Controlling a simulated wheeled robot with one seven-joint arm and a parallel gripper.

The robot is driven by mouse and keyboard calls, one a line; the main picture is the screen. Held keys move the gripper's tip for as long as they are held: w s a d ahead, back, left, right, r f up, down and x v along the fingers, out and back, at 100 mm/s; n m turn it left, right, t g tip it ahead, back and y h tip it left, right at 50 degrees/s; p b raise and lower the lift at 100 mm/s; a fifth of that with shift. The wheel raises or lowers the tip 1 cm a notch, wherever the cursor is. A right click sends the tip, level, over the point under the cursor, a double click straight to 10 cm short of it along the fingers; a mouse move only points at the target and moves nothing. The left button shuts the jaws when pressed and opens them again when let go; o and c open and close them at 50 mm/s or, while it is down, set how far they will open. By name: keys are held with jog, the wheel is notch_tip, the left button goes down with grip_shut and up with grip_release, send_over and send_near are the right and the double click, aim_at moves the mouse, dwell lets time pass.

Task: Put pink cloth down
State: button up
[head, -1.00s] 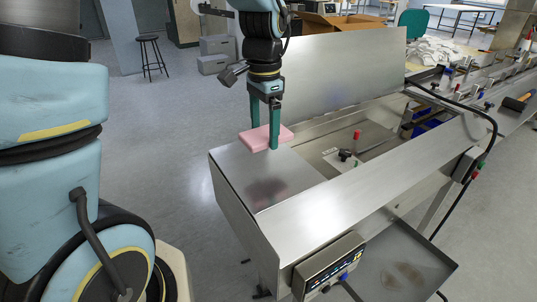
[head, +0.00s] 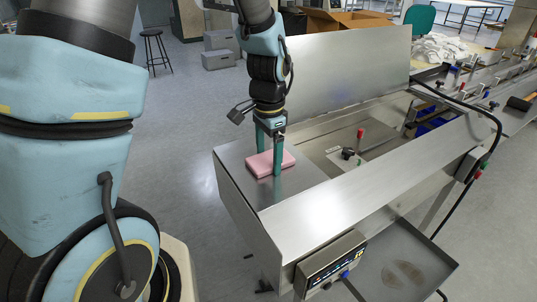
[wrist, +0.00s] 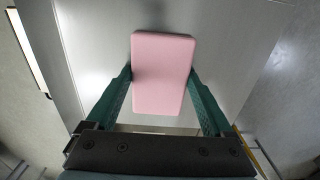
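The pink cloth (head: 268,165) is a flat, folded block at the left end of the machine's bare steel top (head: 290,187). It lies on the steel or very close above it; contact underneath is hidden. My gripper (head: 269,165) points down with its green fingers on either side of the cloth. In the wrist view the cloth (wrist: 162,75) sits between the fingertips (wrist: 162,78), which meet its two long sides.
An upright steel panel (head: 350,75) stands behind the top. A red-topped knob (head: 360,133) and a black knob (head: 347,153) rise to the right. A control box (head: 332,265) and tray (head: 400,268) are at the front. Steel around the cloth is clear.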

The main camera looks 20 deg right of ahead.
aim_at(268, 159)
jog(key=shift+o, duration=0.9)
notch_tip(268, 159, up, 12)
jog(key=b, duration=0.1)
jog(key=a+f+n, duration=0.3)
jog(key=a+n, duration=0.4)
jog(key=a, duration=0.5)
jog(key=w+a+f+n+t, duration=0.1)
jog(key=a+f+n, duration=0.2)
jog(key=a+n, duration=0.4)
jog(key=a, duration=0.6)
jog(key=shift+n+t, duration=0.3)
jog(key=shift+n, duration=0.1)
jog(key=shift+w, duration=0.15)
